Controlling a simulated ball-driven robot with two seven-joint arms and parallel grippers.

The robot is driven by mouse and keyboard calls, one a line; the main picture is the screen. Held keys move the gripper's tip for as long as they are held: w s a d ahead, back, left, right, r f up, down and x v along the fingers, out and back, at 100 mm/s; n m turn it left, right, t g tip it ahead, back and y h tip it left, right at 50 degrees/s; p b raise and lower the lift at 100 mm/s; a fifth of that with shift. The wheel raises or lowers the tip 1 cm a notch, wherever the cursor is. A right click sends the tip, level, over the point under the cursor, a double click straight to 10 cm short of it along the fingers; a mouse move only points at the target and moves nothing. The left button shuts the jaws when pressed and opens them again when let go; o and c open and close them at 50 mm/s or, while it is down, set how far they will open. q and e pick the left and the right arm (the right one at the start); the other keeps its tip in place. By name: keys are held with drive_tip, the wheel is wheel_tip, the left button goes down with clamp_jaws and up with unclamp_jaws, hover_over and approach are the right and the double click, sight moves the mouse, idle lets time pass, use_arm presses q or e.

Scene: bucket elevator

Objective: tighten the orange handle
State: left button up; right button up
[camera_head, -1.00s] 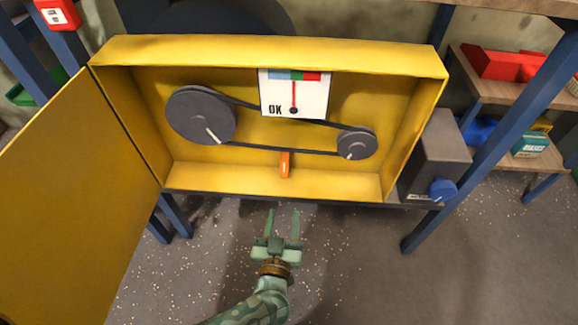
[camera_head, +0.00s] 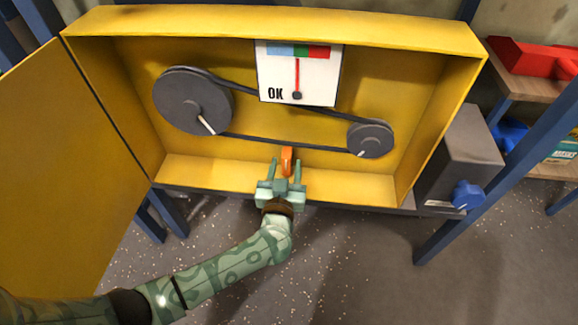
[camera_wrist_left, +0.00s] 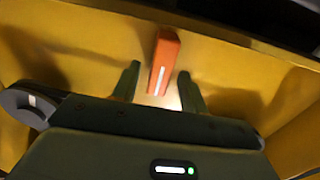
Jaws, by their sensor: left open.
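The orange handle (camera_head: 287,160) stands upright inside the yellow box, below the belt. It also shows in the left wrist view (camera_wrist_left: 164,62) with a white line along it. My left gripper (camera_head: 285,171) is open at the box's front lower edge. Its fingers point at the handle, one on each side in the picture. In the left wrist view the fingertips (camera_wrist_left: 160,82) appear either side of the handle's lower end, with gaps between; I see no contact. The gauge (camera_head: 298,73) reads OK at left, and its red needle points straight up. My right gripper is not in view.
The yellow box (camera_head: 270,22) has its door (camera_head: 70,170) swung open at left. A belt (camera_head: 290,145) runs between a large pulley (camera_head: 193,101) and a small one (camera_head: 370,139). A grey block with a blue knob (camera_head: 467,196) sits at right. Floor in front is clear.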

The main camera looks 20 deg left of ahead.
use_arm(q)
drive_tip(key=shift+w+a+r, duration=0.1)
drive_tip(key=shift+w+a, duration=0.1)
drive_tip(key=shift+w, duration=0.4)
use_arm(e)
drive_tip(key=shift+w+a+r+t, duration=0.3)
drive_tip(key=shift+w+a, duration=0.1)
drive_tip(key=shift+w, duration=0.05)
use_arm(q)
clamp_jaws()
